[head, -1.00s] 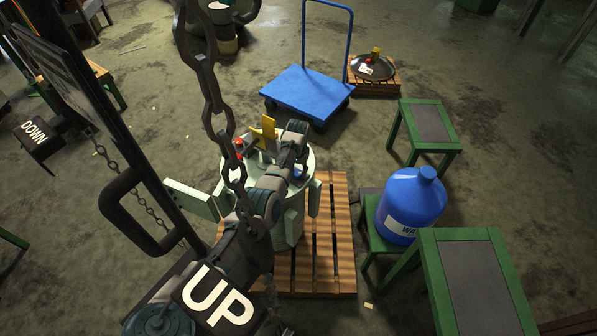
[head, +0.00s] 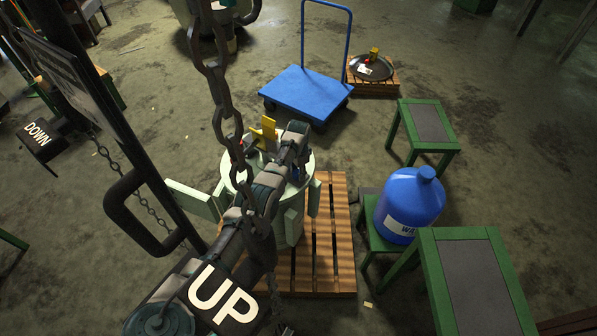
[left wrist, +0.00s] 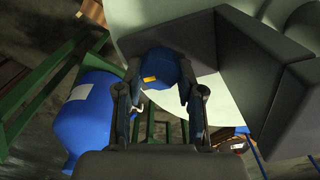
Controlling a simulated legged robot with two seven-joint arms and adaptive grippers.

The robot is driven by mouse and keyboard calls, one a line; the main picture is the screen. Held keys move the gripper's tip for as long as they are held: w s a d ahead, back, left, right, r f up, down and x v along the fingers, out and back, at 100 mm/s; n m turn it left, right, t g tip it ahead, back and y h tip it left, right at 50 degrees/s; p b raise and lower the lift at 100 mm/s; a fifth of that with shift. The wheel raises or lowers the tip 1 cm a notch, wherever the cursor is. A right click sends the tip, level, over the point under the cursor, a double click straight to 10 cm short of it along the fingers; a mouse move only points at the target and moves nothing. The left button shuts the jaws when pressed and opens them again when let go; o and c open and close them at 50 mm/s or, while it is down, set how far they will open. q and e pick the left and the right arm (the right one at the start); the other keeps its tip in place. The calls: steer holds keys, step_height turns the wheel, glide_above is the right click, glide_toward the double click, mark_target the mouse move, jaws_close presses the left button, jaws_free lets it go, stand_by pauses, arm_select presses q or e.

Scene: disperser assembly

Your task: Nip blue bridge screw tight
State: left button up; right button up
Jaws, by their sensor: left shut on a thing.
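The blue bridge screw (left wrist: 163,68), a round blue knob with a small orange mark, sits beside a dark grey bridge piece (left wrist: 243,65) in the left wrist view. My left gripper (left wrist: 162,88) is shut on the screw, with one finger on each side of it. In the head view my left arm reaches over the pale green vessel (head: 291,222), and its gripper (head: 301,172) points down at the vessel's top, mostly hidden by the wrist. A yellow part (head: 265,131) stands at the vessel's far side. My right gripper is not seen.
A hanging chain (head: 228,120) and an UP/DOWN control (head: 222,298) block the near left. The vessel stands on a wooden pallet (head: 340,240). A blue jug (head: 408,205) and green-framed tables (head: 475,280) are at right. A blue trolley (head: 307,90) stands behind.

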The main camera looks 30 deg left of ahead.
arm_select(q)
steer(key=m, duration=0.4)
steer(key=shift+a+r+m, duration=0.1)
steer(key=shift+a+m, duration=0.05)
steer(key=shift+m, duration=0.15)
steer(key=m, duration=0.3)
steer(key=shift+m, duration=0.4)
steer(key=m, duration=0.4)
steer(key=shift+r, duration=0.15)
steer(key=shift+a+r+m, duration=0.1)
steer(key=shift+m, duration=2)
steer(key=o, duration=1)
steer(key=shift+o, duration=0.7)
steer(key=shift+f, duration=0.25)
